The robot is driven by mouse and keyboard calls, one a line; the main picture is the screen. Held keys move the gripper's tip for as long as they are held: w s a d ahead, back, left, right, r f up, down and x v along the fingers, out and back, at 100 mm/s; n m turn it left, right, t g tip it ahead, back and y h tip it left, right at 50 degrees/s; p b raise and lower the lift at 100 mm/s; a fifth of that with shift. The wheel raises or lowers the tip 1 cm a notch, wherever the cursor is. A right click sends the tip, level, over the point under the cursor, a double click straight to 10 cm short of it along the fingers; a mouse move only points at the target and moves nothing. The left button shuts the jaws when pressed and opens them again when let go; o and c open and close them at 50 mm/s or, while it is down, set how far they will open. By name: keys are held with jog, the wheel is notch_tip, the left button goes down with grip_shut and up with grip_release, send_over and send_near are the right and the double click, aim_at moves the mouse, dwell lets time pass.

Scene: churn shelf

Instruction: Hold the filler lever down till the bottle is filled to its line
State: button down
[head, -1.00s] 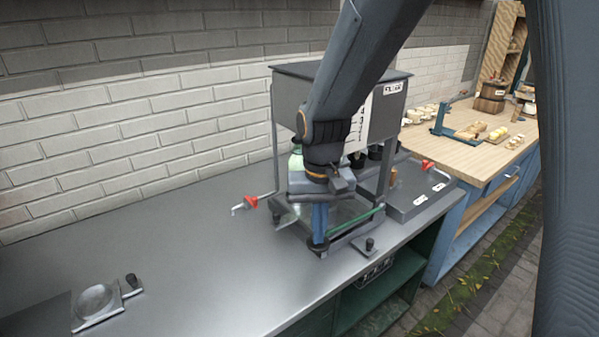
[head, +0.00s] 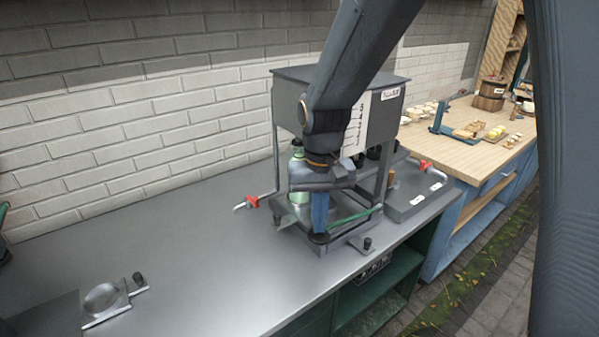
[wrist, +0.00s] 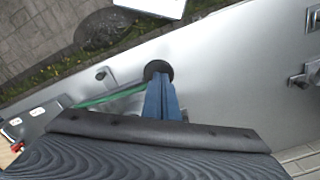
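The filler (head: 365,112) is a dark box on legs with a scale strip on its front. A pale green bottle (head: 299,178) stands upright under its left side, partly behind my arm; I cannot make out its line or fill level. A green lever (head: 358,219) runs out to a round black pad (head: 318,239), which also shows in the wrist view (wrist: 158,68). My gripper (head: 320,226) points down with its blue fingers together, tips at the pad and apparently touching its top. In the wrist view the fingers (wrist: 162,98) hide part of the pad.
Red-handled taps stand left (head: 252,201) and right (head: 425,165) of the filler. A small black knob (head: 367,243) is near the counter's front edge. A round dish fixture (head: 103,298) lies at front left. The grey counter (head: 180,230) between is clear.

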jog(key=shift+r+p, duration=1.55)
jog(key=shift+r, duration=1)
jog(key=s+d+f+t+b, duration=0.1)
jog(key=s+d+f+b, duration=0.6)
jog(key=d+f+b, duration=0.4)
notch_tip(320, 180, down, 3)
jog(key=shift+s+d+r+m+b, duration=0.2)
jog(key=shift+d+m+b, duration=0.15)
jog(key=shift+d, duration=0.7)
